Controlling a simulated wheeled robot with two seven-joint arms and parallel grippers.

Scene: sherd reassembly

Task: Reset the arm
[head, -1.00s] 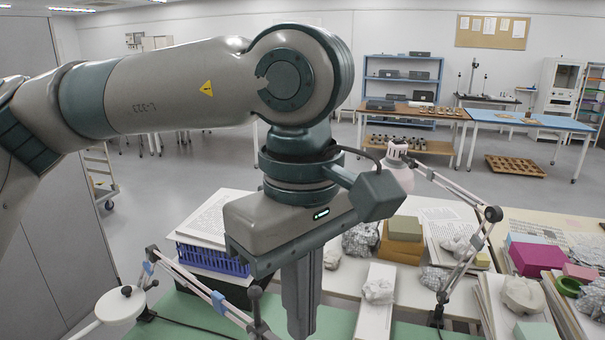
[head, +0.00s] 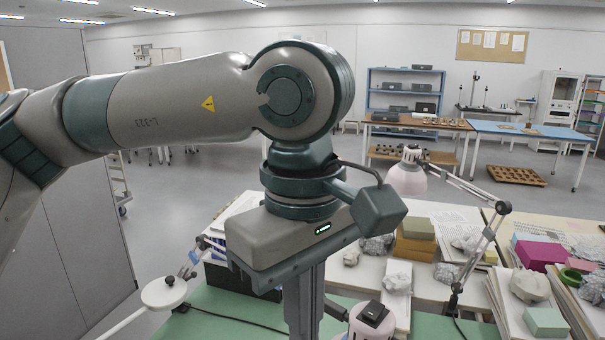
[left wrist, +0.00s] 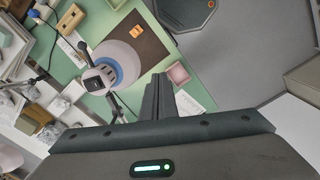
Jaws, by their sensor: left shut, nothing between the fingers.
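My left arm comes in from the left in the head view, its forearm roughly level. My left gripper (head: 305,300) hangs from it, pointing down over the near side of the green-topped bench (head: 235,310). Its fingertips are cut off by the lower edge of that view. In the left wrist view the fingers (left wrist: 161,92) are pressed together with nothing between them. Below them are the green bench top, a dark brown mat (left wrist: 148,50) with an orange block (left wrist: 137,32), and a pink square tray (left wrist: 180,74). My right gripper is in neither view.
A pinkish lamp head (head: 368,322) stands close right of the gripper. Another lamp (head: 408,178) rises behind on a jointed arm, and a round white lamp (head: 163,292) is at left. Sherds, boxes and paper stacks crowd the bench behind. The floor at left is open.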

